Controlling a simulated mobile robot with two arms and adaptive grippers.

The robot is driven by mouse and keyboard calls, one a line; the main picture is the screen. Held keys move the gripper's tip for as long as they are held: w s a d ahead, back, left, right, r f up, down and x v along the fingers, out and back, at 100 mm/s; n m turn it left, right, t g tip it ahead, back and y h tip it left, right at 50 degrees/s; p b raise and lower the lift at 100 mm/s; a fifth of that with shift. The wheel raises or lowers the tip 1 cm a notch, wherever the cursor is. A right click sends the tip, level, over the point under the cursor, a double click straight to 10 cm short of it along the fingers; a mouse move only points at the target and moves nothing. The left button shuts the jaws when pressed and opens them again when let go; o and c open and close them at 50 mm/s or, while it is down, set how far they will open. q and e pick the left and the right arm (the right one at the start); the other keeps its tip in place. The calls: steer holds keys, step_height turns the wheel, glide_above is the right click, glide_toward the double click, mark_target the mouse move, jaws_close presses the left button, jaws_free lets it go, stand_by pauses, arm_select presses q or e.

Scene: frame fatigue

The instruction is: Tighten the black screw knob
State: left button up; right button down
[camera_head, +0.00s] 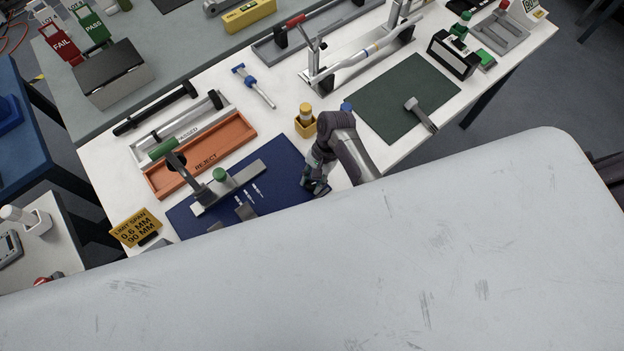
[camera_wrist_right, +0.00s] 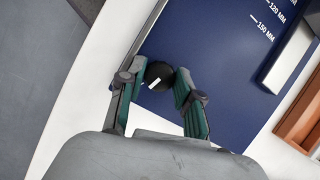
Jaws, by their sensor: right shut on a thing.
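The black screw knob (camera_wrist_right: 158,75) shows in the right wrist view as a round black head with a short white index line, slanting up to the right. My right gripper (camera_wrist_right: 160,80) has its two green-padded fingers on either side of it and is shut on it. In the head view my right gripper (camera_head: 316,187) is at the right edge of the blue mat (camera_head: 284,172); the knob cannot be made out there. What lies beneath the knob is hidden. My left gripper does not show.
On the blue mat, left of my right gripper, stand a metal bar (camera_head: 247,179) and a green knob (camera_head: 220,174). An orange REJECT tray (camera_head: 235,133) lies behind. A green mat (camera_head: 395,100) lies right.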

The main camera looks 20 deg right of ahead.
steer(key=shift+w+m+t, duration=0.1)
steer(key=shift+m+t, duration=0.3)
steer(key=shift+m, duration=0.8)
steer(key=shift+d, duration=0.1)
steer(key=c, duration=1)
jaws_free()
steer(key=shift+o, duration=1.1)
steer(key=shift+r, duration=0.1)
steer(key=s+v, duration=0.1)
steer(key=v, duration=0.6)
steer(key=shift+w+d+r, duration=0.25)
steer(key=shift+w+r, duration=0.1)
steer(key=shift+w, duration=0.15)
